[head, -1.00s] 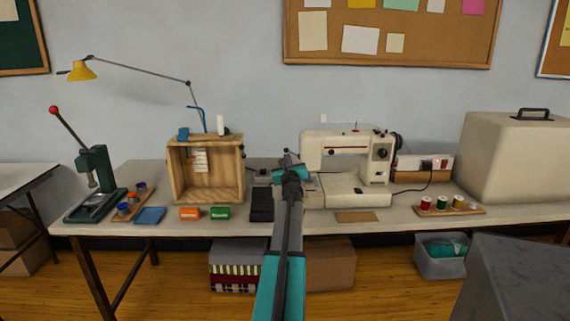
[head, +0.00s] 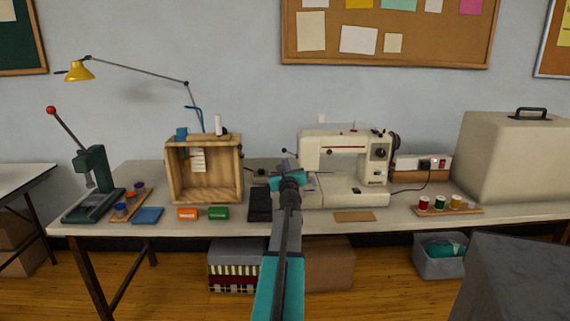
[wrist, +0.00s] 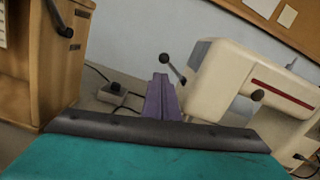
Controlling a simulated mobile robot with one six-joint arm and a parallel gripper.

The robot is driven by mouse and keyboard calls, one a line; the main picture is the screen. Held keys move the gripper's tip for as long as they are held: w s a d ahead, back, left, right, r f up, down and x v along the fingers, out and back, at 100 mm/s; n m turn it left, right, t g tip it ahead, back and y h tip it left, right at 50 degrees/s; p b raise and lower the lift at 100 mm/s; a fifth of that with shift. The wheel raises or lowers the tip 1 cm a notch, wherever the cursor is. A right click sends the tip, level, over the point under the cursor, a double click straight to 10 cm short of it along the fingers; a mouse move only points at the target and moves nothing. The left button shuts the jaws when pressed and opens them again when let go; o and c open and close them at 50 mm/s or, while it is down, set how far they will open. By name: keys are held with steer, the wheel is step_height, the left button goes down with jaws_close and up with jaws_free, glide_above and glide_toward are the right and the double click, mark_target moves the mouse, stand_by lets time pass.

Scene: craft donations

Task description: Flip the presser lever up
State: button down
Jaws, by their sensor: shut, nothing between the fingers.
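The cream sewing machine (head: 345,150) stands on the table, and its left end fills the right of the wrist view (wrist: 225,80). A thin lever with a dark ball tip (wrist: 164,58) sticks out from that end, slanting up and left; it looks like the presser lever. Its ball also shows small in the head view (head: 285,151). My gripper's purple fingers (wrist: 161,92) are shut and empty. In the wrist view their tips appear just below the ball; I cannot tell whether they touch the lever. In the head view my gripper (head: 287,164) is left of the machine.
A wooden box (head: 204,198) stands to the left, with a dark pedal (head: 260,204) beside it. A brown card (head: 354,216) lies in front of the machine.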

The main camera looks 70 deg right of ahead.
steer(key=shift+v, duration=2.8)
steer(key=shift+s+d, duration=0.1)
steer(key=shift+s, duration=0.1)
